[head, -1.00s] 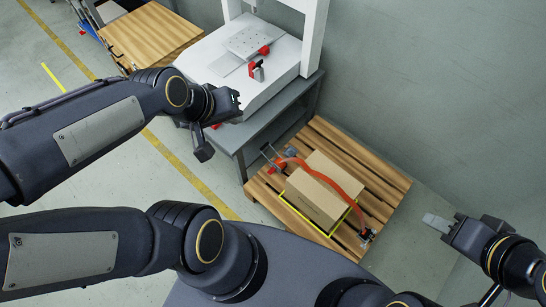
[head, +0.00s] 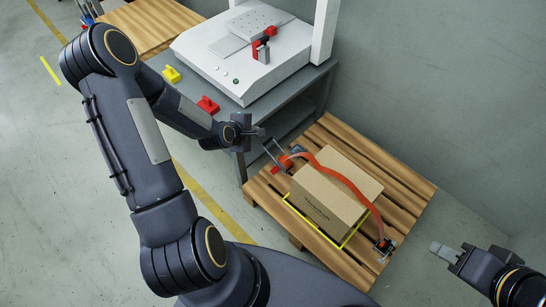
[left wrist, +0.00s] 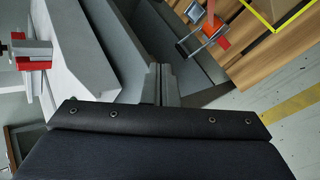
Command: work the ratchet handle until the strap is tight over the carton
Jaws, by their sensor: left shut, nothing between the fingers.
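The carton (head: 325,198) stands on the wooden pallet (head: 405,190) inside a yellow outline. The orange strap (head: 345,180) arches over it and stands off the top, so it looks slack. At its left end is the ratchet, whose grey handle (head: 273,150) sticks up and away to the left. The ratchet handle also shows at the top of the left wrist view (left wrist: 203,38). My left gripper (head: 262,131) is shut and empty, just up and left of the handle and apart from it; its fingers show in the left wrist view (left wrist: 160,82). My right gripper (head: 438,249) hangs right of the pallet, apart from everything.
A grey bench (head: 238,115) with a white gantry machine (head: 220,68) stands beside the pallet, close behind my left gripper. A yellow block (head: 172,74) and a red block (head: 208,105) sit on its edge. A strap anchor (head: 385,246) is at the pallet's front right.

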